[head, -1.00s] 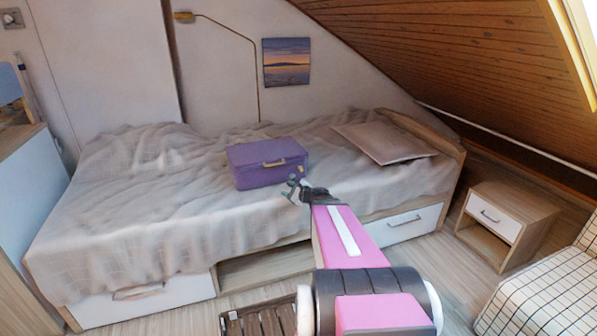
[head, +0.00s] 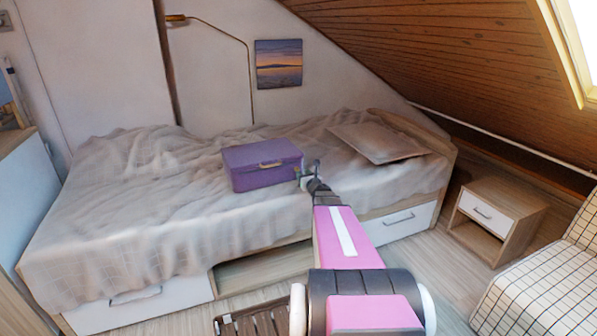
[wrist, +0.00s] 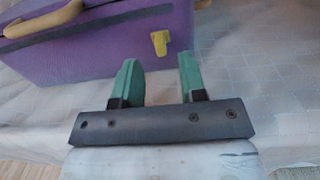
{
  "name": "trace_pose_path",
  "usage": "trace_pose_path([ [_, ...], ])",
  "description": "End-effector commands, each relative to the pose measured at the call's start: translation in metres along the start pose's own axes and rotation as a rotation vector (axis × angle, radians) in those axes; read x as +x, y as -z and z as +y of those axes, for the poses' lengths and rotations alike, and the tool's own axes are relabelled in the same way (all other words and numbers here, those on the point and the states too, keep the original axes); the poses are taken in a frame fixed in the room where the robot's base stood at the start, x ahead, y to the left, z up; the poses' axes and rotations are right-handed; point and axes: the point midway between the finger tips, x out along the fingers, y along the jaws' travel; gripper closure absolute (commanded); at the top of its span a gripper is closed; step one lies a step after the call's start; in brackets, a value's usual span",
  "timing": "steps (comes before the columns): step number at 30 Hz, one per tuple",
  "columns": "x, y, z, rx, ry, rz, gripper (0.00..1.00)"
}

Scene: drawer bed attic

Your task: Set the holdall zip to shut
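The purple holdall (head: 262,167) sits on the bed, with a tan handle on its upper side. In the wrist view the holdall (wrist: 100,50) fills the upper left, and a yellow zip tab (wrist: 160,42) shows near its right end. My gripper (head: 311,172) is at the right end of the holdall in the head view. In the wrist view my gripper (wrist: 160,75) has its two green fingers apart with nothing between them. The zip tab lies just beyond the fingertips, in line with the gap. I cannot tell whether the fingers touch the holdall.
The bed (head: 130,215) has a rumpled grey cover, clear around the holdall. A pillow (head: 378,143) lies at the right end. A nightstand (head: 497,214) and a checked seat (head: 545,280) stand on the right. A slatted wooden crate (head: 262,322) is on the floor in front.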

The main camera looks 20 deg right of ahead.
Motion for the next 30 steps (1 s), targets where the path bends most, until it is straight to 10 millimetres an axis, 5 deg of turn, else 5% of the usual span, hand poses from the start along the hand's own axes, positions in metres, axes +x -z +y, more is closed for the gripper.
trace_pose_path([
  [9,0.051,0.0,0.0,0.0,-0.001,0.0,0.62],
  [19,0.055,0.0,0.001,-0.001,-0.001,0.0,0.62],
  [23,0.054,0.0,0.001,-0.001,-0.001,0.0,1.0],
  [30,0.054,0.0,0.0,-0.001,-0.001,0.0,1.0],
])
